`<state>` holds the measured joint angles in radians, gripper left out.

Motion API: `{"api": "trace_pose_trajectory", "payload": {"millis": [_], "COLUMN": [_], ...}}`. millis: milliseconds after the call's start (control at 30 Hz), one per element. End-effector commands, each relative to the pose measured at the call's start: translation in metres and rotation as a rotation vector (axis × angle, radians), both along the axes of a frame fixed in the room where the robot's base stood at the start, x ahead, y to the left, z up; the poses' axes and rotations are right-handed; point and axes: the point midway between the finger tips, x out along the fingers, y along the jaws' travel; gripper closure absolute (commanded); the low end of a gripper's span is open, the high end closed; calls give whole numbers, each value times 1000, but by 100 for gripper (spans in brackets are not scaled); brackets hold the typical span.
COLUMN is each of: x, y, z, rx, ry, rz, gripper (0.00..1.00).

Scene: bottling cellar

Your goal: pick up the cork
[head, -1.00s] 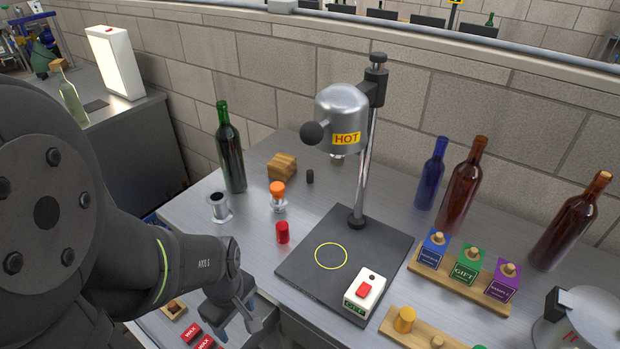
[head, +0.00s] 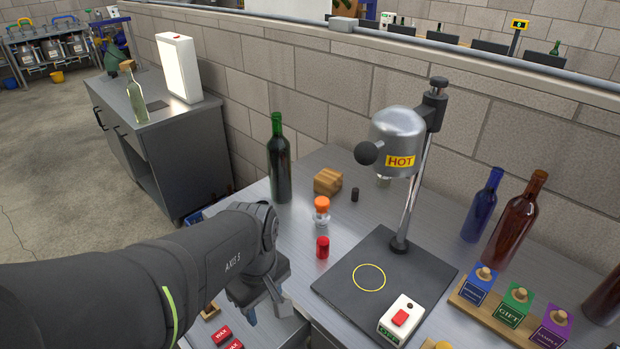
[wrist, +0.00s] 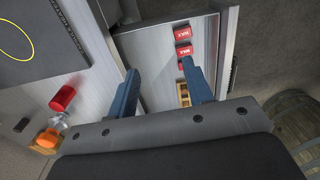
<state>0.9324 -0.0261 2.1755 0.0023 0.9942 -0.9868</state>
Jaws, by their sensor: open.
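My gripper (head: 263,303) hangs over the open drawer at the workbench's front. In the wrist view my gripper (wrist: 160,66) is open, its two blue fingers apart with only the drawer's bare grey floor (wrist: 152,50) between them. A small tan wooden piece (wrist: 183,88), partly hidden by the right finger, lies in the drawer beyond that finger. It also shows in the head view (head: 210,311), left of my gripper and partly behind my arm. I cannot tell whether it is, or holds, the cork; no loose cork shows clearly.
Red wax blocks (head: 221,334) lie in the drawer. On the bench stand a red cylinder (head: 322,247), an orange-topped jar (head: 321,212), a green bottle (head: 279,165), a wooden block (head: 328,181), a small black cylinder (head: 355,195) and the HOT heater (head: 398,138) over its dark base.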

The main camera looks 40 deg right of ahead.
Motion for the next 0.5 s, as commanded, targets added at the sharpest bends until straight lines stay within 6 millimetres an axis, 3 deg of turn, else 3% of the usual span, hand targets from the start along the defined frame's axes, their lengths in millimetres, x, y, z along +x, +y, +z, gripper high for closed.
{"api": "trace_pose_trajectory", "payload": {"millis": [33,300,467,500], "x": [1,1,1,5], "y": [-1,-1,-1,-9], "z": [17,87,126,125], "rx": [-10,-8,-6,-6], "ry": [-8,-5,-3,4], "rz": [0,0,1,14], "gripper": [53,53,53,53]}}
